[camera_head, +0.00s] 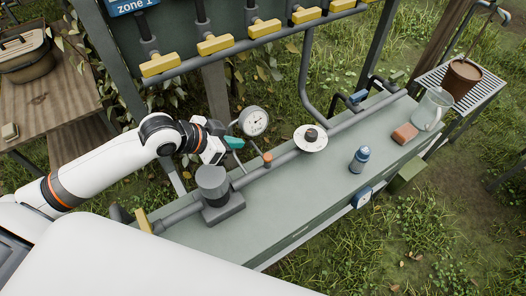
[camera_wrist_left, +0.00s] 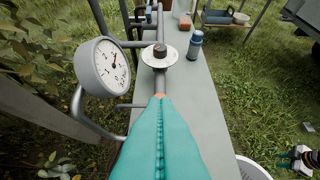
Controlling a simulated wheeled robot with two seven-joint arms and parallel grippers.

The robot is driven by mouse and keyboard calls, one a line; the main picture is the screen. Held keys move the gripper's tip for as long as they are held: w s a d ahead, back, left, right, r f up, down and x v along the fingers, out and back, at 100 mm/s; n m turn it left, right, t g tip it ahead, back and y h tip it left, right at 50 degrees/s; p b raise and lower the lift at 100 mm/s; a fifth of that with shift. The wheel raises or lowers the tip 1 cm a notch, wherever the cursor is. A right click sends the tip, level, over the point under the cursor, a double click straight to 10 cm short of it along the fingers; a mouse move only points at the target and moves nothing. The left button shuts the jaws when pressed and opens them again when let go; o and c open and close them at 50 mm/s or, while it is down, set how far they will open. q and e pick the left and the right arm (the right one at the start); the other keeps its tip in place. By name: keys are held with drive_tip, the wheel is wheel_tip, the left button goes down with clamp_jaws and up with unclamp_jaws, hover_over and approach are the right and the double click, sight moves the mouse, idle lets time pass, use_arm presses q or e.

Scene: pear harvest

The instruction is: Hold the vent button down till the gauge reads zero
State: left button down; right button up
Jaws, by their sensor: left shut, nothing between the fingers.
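The round white gauge (camera_head: 254,121) stands on the pipe behind the bench. It is larger in the left wrist view (camera_wrist_left: 104,66), with a dark needle pointing up and right; its figures are too small to read surely. A small orange-brown button (camera_head: 267,158) sits on the bench pipe. In the left wrist view my fingers hide most of it, leaving an orange edge. My left gripper (camera_head: 235,143) is shut and empty, its teal fingers left of the button and above the pipe in the head view. What seems my right gripper (camera_wrist_left: 288,163) is at the wrist view's right edge, jaws unclear.
A black knob on a white disc (camera_head: 311,138) stands farther along the pipe. A blue bottle (camera_head: 360,158), a brick-coloured block (camera_head: 405,133) and a clear jug (camera_head: 431,110) stand on the bench (camera_head: 319,178). Yellow-handled valves (camera_head: 215,44) line the pipe above.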

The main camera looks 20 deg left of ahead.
use_arm(q)
drive_tip(key=p, duration=0.2)
hover_over(271, 155)
drive_tip(key=s+a, duration=0.2)
drive_tip(key=s, duration=0.1)
wheel_tip(271, 155, down, 6)
drive_tip(key=f, duration=0.3)
drive_tip(key=shift+w+f, duration=0.3)
drive_tip(key=shift+w, duration=0.05)
drive_tip(key=shift+f, duration=0.6)
